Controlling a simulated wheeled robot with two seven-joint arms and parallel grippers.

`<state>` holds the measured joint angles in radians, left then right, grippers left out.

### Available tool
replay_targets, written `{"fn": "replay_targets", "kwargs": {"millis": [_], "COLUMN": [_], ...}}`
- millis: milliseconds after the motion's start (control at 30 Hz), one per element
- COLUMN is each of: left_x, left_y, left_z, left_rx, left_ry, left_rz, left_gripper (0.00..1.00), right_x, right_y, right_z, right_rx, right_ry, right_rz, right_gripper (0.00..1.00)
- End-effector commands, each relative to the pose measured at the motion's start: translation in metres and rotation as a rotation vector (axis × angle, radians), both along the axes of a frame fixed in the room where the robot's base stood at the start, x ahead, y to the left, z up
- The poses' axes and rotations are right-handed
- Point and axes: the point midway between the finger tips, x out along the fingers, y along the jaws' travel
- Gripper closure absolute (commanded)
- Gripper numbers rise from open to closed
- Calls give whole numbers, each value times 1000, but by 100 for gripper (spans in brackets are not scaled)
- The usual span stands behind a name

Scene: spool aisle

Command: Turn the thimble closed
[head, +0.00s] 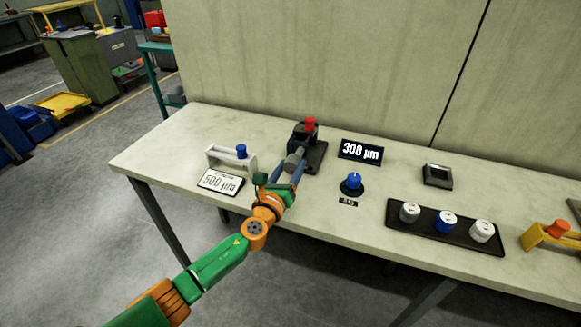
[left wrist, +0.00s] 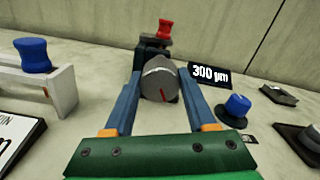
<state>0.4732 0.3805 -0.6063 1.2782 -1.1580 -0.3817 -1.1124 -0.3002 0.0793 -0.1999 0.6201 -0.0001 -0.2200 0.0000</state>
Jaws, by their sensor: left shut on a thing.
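The thimble (left wrist: 160,82) is a grey knurled cylinder with a red mark on its end, facing me in the left wrist view. It sits in front of a dark fixture (head: 308,143) with a red knob (head: 310,123) on top. My left gripper (head: 290,166) reaches over the table from the front. Its two blue fingers are on either side of the thimble and shut on it. The gripper partly covers the thimble in the head view. My right gripper is not in view.
A sign reading 300 µm (head: 360,150) stands right of the fixture. A white bracket with a blue knob (head: 241,151) and a 500 µm card (head: 221,181) are at left. A blue dial (head: 352,182) and a black tray (head: 407,222) with spools are at right.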

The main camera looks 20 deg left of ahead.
Motion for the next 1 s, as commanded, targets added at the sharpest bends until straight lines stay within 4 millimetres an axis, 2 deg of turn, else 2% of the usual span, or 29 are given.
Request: {"fn": "replay_targets", "kwargs": {"millis": [433, 467, 533, 567, 867, 1000], "left_x": [1, 1, 1, 1, -2, -27], "left_y": [1, 1, 1, 1, 0, 1], "left_z": [3, 4, 3, 3, 1, 3], "left_rx": [7, 7, 6, 6, 6, 6], "left_ry": [-7, -7, -6, -6, -1, 1], "left_rz": [3, 3, 2, 2, 0, -2], "left_gripper": [99, 36, 17, 14, 14, 14], "right_x": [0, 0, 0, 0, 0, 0], "right_y": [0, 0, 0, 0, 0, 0], "right_z": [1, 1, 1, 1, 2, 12], "right_rx": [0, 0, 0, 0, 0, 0], "right_ry": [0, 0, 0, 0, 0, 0], "right_rz": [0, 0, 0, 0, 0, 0], "right_gripper": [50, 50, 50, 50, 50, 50]}}
